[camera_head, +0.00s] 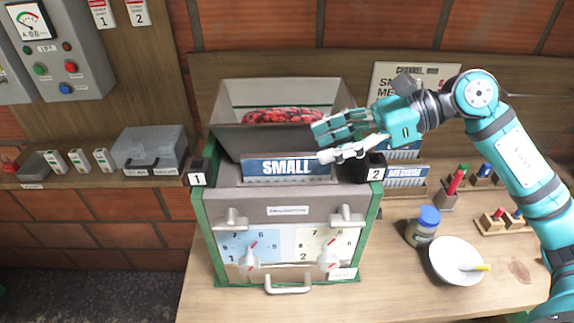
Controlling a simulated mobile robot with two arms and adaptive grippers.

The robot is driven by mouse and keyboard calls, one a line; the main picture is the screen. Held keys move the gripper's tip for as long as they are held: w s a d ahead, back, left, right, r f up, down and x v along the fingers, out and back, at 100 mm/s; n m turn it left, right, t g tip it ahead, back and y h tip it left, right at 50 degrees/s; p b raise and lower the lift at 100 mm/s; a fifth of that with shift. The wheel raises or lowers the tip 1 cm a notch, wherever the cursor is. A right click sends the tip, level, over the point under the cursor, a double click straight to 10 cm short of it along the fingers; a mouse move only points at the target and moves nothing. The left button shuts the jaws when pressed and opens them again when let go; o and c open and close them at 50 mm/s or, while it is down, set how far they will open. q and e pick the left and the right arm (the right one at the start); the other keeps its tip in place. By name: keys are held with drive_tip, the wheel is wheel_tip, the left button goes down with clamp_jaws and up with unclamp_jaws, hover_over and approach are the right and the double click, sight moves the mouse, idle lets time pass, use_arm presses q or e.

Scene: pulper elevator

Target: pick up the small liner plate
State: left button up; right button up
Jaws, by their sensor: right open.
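The small liner plate (287,167) is a blue plate with white "SMALL" lettering. It stands upright on top of the green and grey machine (290,211), in front of the hopper (235,137). My right gripper (320,145) comes in from the right with its fingers spread and nothing seen between them. Its fingertips are close to the right upper end of the plate; I cannot tell whether they touch it. My left gripper is not in view.
The hopper holds red berries (287,116). Blocks marked 1 (198,177) and 2 (376,173) flank the plate. "MEDIUM" plates (406,177) stand in a rack to the right. A blue-lidded jar (424,226) and white bowl (440,262) sit on the bench.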

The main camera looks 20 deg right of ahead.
sight(293, 155)
drive_tip(key=p+x, duration=0.1)
drive_tip(key=x, duration=0.1)
drive_tip(key=shift+w+a, duration=0.15)
drive_tip(key=shift+a, duration=0.15)
drive_tip(key=shift+a+f+p, duration=0.1)
drive_tip(key=shift+a+p, duration=0.1)
drive_tip(key=shift+p, duration=0.1)
drive_tip(key=p+x, duration=0.3)
drive_tip(key=x, duration=0.1)
drive_tip(key=shift+a+f, duration=0.1)
drive_tip(key=shift+f, duration=0.1)
drive_tip(key=shift+w+a+f, duration=0.15)
drive_tip(key=shift+c, duration=1)
clamp_jaws()
